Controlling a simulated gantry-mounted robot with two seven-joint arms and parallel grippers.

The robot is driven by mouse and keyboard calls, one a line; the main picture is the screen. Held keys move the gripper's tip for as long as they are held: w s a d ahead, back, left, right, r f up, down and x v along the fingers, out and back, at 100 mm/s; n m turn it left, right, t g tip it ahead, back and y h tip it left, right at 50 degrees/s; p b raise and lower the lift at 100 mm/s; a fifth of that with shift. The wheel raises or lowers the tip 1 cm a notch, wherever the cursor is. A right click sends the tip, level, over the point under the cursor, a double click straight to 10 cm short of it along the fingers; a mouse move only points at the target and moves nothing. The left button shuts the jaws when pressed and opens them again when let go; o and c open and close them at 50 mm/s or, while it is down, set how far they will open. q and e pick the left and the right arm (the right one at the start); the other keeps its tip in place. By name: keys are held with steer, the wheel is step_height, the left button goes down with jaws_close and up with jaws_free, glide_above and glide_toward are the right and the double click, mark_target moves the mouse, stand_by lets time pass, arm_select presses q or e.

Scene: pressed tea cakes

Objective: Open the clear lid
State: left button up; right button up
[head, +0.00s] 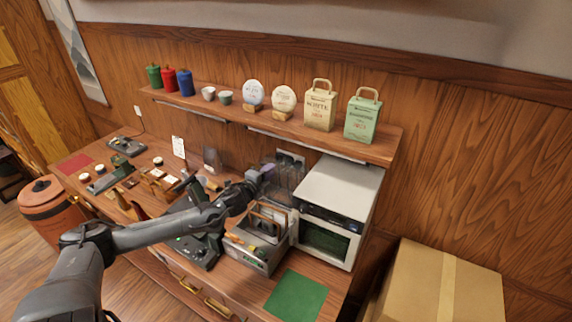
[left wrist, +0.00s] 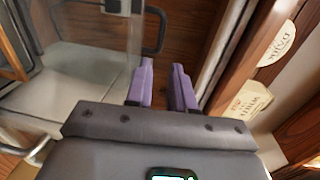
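The clear lid (head: 287,178) is a see-through cover that appears raised above the back of the grey boxy machine (head: 252,257). In the left wrist view, a clear panel (left wrist: 88,38) stands at upper left with a dark loop handle (left wrist: 160,32) at its edge. My left gripper (head: 264,173) is beside the clear lid in the head view. Its purple fingers (left wrist: 162,84) are apart with nothing visible between them, and the handle lies just beyond the fingertips. I cannot tell whether they touch it. My right gripper is not in view.
A white oven-like appliance (head: 327,239) stands close right of the machine. The wall shelf (head: 225,110) with canisters, cups and boxed tea hangs above my gripper. A green mat (head: 297,298) lies bare at front right. Small items crowd the counter's left.

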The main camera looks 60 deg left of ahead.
mark_target(284, 167)
arm_select(q)
steer(key=shift+x, duration=5.4)
steer(key=shift+w+d, duration=0.1)
steer(key=shift+d, duration=0.05)
jaws_close()
